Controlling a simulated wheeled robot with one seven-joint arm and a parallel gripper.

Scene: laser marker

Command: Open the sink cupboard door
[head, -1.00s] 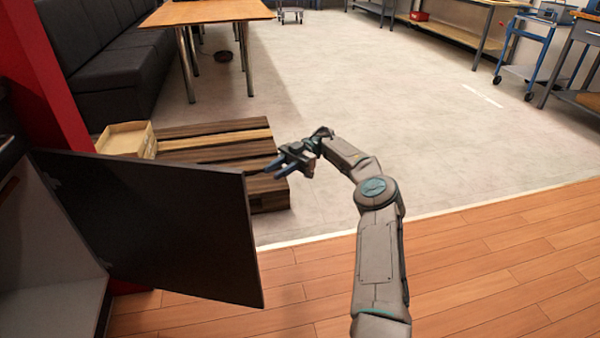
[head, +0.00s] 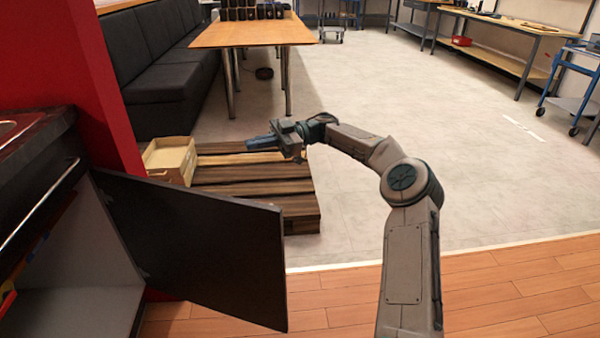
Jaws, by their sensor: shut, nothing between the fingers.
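The sink cupboard door (head: 200,245) is a dark panel at the lower left. It stands swung well out from the cupboard, and the pale cupboard inside (head: 75,270) shows to its left. My gripper (head: 250,144) is in the upper middle, pointing left. It is shut and empty. In the picture it is above the door's top edge and does not appear to touch the door. The door's handle is not visible.
A wooden pallet (head: 300,211) with a light wooden box (head: 171,160) on it lies beyond the door. A red wall panel (head: 95,80) rises beside the cupboard. A table (head: 254,34) and black bench (head: 165,85) stand behind.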

